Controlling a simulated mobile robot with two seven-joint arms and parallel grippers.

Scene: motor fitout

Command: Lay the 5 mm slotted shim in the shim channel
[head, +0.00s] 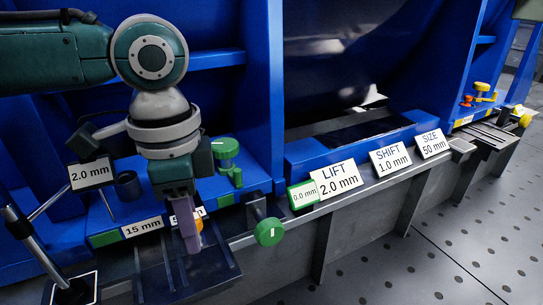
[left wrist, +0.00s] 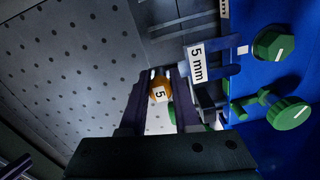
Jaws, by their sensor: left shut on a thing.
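My left gripper (head: 187,228) points down over a dark slotted tray at the front of the blue frame. In the left wrist view its two fingers (left wrist: 157,88) are closed on an orange tab marked 5 (left wrist: 160,90), which I take as the 5 mm slotted shim's grip. A 5 mm label (left wrist: 197,61) sits just beyond the fingers. I cannot pick out the shim channel for certain.
The dark tray (head: 165,285) lies below the gripper. A 15 mm label (head: 142,227), green knobs (head: 269,232) and a stand with a 2.0 mm display (head: 91,173) crowd around it. LIFT (head: 337,180), SHIFT and SIZE signs line the ledge. The perforated floor (head: 430,265) at right is clear.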

